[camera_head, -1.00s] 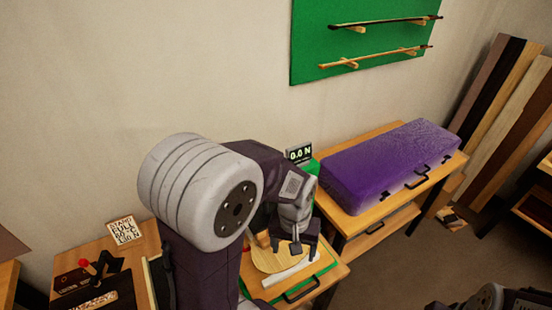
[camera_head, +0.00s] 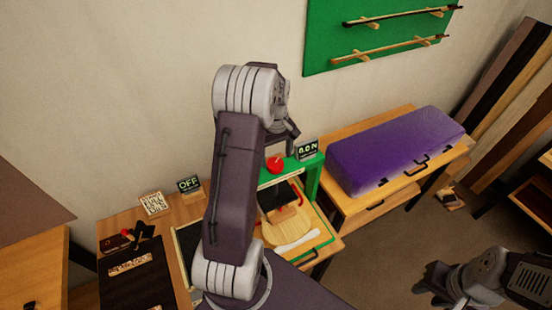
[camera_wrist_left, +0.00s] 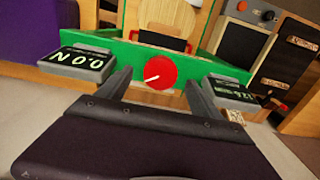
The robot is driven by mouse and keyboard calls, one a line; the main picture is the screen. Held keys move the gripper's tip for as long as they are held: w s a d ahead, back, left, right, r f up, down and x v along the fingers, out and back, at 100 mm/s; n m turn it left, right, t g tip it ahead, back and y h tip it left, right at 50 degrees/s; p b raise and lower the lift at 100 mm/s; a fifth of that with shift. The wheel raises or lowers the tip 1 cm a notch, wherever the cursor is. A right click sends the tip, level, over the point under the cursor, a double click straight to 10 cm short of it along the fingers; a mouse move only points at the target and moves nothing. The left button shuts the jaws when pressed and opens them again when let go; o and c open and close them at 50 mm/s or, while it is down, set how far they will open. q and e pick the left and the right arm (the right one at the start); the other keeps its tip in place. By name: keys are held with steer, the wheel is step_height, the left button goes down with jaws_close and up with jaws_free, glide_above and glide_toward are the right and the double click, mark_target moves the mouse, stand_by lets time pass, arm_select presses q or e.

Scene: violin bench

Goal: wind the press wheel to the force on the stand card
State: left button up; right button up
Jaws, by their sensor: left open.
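The red press wheel (camera_head: 275,165) sits on top of the green press frame (camera_head: 313,180). In the left wrist view the wheel (camera_wrist_left: 162,67) shows a white pointer line. The press display (camera_head: 307,149) reads 0.0 N, and shows upside down in the left wrist view (camera_wrist_left: 82,59). My left gripper (camera_head: 293,140) is above and behind the wheel. In the left wrist view my left gripper (camera_wrist_left: 159,80) is open, its fingers apart with the wheel seen between them. The stand card (camera_head: 154,204) stands at the left; its writing is too small to read surely. My right gripper (camera_head: 438,280) is at lower right.
A wooden violin plate (camera_head: 285,226) lies under the press. A purple case (camera_head: 395,150) lies on the table to the right. A dark board (camera_head: 135,285) and small tools lie at left.

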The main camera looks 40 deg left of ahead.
mark_target(275, 163)
arm_select(q)
steer(key=f, duration=0.2)
steer(key=shift+a+f+p, duration=0.2)
steer(key=shift+f+p, duration=0.15)
steer(key=shift+p, duration=0.05)
steer(key=shift+f, duration=0.55)
steer(key=shift+s+d, duration=0.1)
steer(key=shift+d, duration=0.05)
steer(key=c, duration=1.4)
steer(key=shift+o, duration=0.2)
steer(key=m, duration=0.4)
steer(key=o, duration=1.4)
steer(key=shift+c, duration=0.2)
